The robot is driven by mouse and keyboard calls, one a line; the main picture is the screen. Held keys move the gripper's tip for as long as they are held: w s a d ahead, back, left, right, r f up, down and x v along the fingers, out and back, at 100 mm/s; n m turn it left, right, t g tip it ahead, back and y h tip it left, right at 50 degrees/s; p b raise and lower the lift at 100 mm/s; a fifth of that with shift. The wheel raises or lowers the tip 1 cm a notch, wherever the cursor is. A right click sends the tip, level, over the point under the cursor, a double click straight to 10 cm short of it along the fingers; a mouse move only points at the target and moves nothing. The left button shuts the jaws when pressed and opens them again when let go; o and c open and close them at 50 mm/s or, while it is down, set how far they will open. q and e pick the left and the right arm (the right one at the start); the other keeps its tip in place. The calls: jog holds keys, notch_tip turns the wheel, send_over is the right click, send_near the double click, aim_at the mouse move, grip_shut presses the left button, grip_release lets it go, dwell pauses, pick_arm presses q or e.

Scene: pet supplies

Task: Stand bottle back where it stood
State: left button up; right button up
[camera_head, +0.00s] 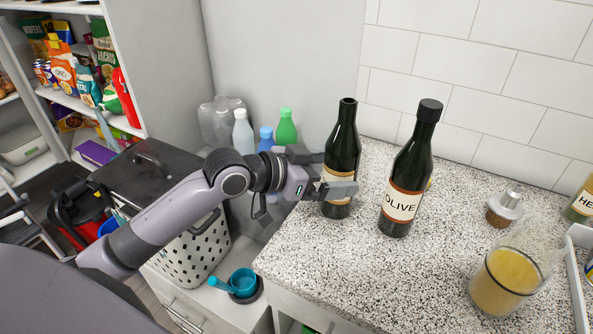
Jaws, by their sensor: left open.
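A dark green bottle (343,140) without a visible cap stands upright near the left edge of the speckled counter (330,265). Its label is partly hidden by my left gripper (346,177). That gripper is open, with its fingers at the bottle's middle; I cannot tell whether they touch it. A second dark green bottle (409,170), with a black cap and an OLIVE label, stands upright just to the right, apart from the gripper. My right gripper is not in view.
A glass of yellow liquid (505,282), a small metal-topped jar (504,210) and a tray edge (578,290) are at the right. Plastic bottles (287,128) stand behind the gripper. The counter's front middle is clear.

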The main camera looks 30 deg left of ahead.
pick_arm(q)
jog(key=b+v, duration=0.1)
jog(key=v, duration=0.8)
jog(key=shift+a+r, duration=0.1)
dwell(0.3)
